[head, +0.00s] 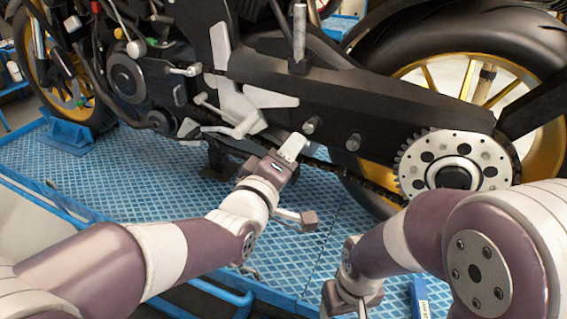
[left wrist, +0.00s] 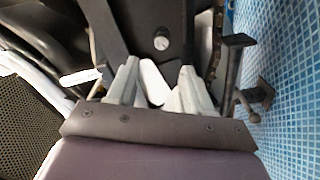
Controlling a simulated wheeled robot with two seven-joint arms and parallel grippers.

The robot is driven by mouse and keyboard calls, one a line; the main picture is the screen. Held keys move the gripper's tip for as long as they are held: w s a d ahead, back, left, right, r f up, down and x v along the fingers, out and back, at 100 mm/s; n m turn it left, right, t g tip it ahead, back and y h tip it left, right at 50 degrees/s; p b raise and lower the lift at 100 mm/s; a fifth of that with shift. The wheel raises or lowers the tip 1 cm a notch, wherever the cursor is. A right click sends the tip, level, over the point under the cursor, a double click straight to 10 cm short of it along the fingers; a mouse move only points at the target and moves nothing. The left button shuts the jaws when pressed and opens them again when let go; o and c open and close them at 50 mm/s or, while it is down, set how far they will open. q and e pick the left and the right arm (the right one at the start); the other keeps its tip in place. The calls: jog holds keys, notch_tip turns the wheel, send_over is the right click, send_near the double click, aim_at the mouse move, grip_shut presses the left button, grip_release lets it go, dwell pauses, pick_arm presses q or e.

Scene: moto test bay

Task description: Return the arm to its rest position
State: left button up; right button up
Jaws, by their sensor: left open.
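My left gripper (head: 291,148) reaches in from the left and stands in front of the lower side of the motorcycle (head: 370,100), close below its swingarm. In the left wrist view its two pale fingers (left wrist: 158,85) stand apart. I see nothing held between them; dark motorcycle parts and a round bolt lie beyond the tips. My right gripper (head: 352,298) hangs low at the bottom edge of the head view, partly cut off, and its jaw gap is not clear.
The motorcycle stands on a blue patterned platform (head: 130,175) with a blue rail (head: 215,290) along its near edge. The rear sprocket (head: 418,158) and rear wheel (head: 540,65) are at the right. A small lever-like part (head: 290,215) sticks out below my left gripper.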

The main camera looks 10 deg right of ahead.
pick_arm(q)
jog(key=shift+v, duration=1.15)
jog(key=s+a+f+m+g+y, duration=0.45)
jog(key=a+f, duration=0.25)
jog(key=f, duration=0.4)
jog(key=s+a+f+m+g+y, duration=0.3)
jog(key=s+a+f+m+g, duration=0.15)
jog(key=a+f, duration=0.45)
jog(key=s+a+f+n+g+y, duration=0.2)
jog(key=s+a+f+g, duration=0.3)
jog(key=s+a, duration=0.4)
notch_tip(320, 180, up, 14)
jog(key=w+a+p, duration=0.1)
jog(key=a+p, duration=0.1)
jog(key=p, duration=1.1)
jog(key=shift+w+a+n+p, duration=0.2)
jog(key=shift+w+n+p, duration=0.1)
jog(key=shift+w+n, duration=0.1)
